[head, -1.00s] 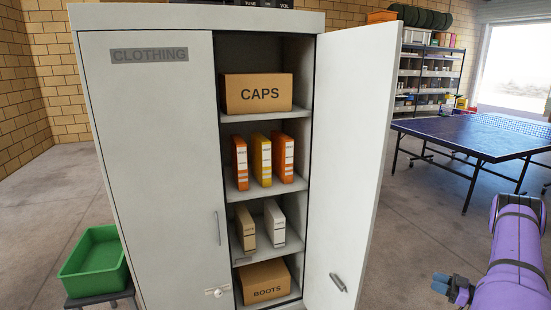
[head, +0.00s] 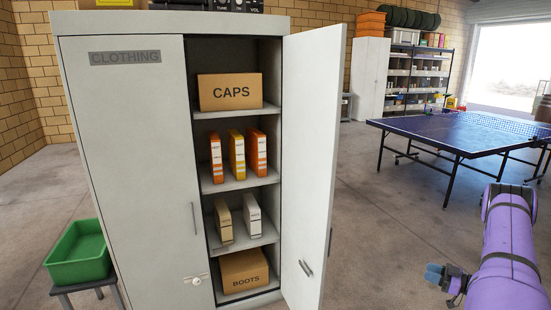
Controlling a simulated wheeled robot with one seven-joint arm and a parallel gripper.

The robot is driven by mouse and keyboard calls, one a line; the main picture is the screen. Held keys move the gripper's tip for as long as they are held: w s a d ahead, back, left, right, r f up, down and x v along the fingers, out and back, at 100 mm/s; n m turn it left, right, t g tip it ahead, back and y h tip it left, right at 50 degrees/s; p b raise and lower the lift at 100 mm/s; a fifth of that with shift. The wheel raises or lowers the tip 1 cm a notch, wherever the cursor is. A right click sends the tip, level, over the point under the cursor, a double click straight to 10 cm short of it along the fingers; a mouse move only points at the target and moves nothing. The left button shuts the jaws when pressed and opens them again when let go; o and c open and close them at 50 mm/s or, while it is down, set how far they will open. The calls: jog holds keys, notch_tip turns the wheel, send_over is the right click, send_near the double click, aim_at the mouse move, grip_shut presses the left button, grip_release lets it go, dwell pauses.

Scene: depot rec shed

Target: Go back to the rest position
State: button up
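My gripper (head: 445,280) is at the lower right of the head view, at the end of my purple arm (head: 505,250). Its blue-grey fingers are small in the picture, and I cannot tell whether they are open or shut. I see nothing held in it. It is to the right of the grey clothing cabinet (head: 135,180) and apart from it. The cabinet's right door (head: 312,150) stands open and its left door is shut. Inside are a caps box (head: 230,92), several binders (head: 237,155) and a boots box (head: 243,272).
A green tub (head: 78,255) sits on a low stand at the left of the cabinet. A blue table-tennis table (head: 465,135) stands at the right. Filled shelves (head: 415,75) and a white cabinet (head: 369,75) are at the back. The floor (head: 375,210) between door and table is clear.

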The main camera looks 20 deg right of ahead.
jog(key=w+a+r+h, duration=0.1)
jog(key=w+r+h, duration=0.3)
jog(key=w+r, duration=0.6)
jog(key=w+r+h, duration=0.3)
jog(key=w+r, duration=0.4)
jog(key=r, duration=0.5)
jog(key=w+a+r+m+h, duration=0.1)
jog(key=a+r+h, duration=0.1)
jog(key=a+r, duration=0.35)
jog(key=w+a+r+m+g+h, duration=0.1)
jog(key=a+r+m+h, duration=0.1)
jog(key=r, duration=0.7)
jog(key=w+a+r+m+h, duration=0.1)
jog(key=a+r+h, duration=0.1)
jog(key=a+r, duration=0.35)
jog(key=s+a+r+m+g+h, duration=0.1)
jog(key=s+a+r+m+g, duration=0.2)
jog(key=s+a+r, duration=1.1)
jog(key=s+a+f+g+y, duration=0.2)
jog(key=s+a, duration=0.7)
jog(key=s, duration=0.4)
jog(key=s+a+f+g+y, duration=0.2)
jog(key=s+a+g, duration=0.1)
jog(key=s+a, duration=0.7)
jog(key=s, duration=0.3)
jog(key=shift+s+a+f, duration=0.15)
jog(key=shift+s+a, duration=0.05)
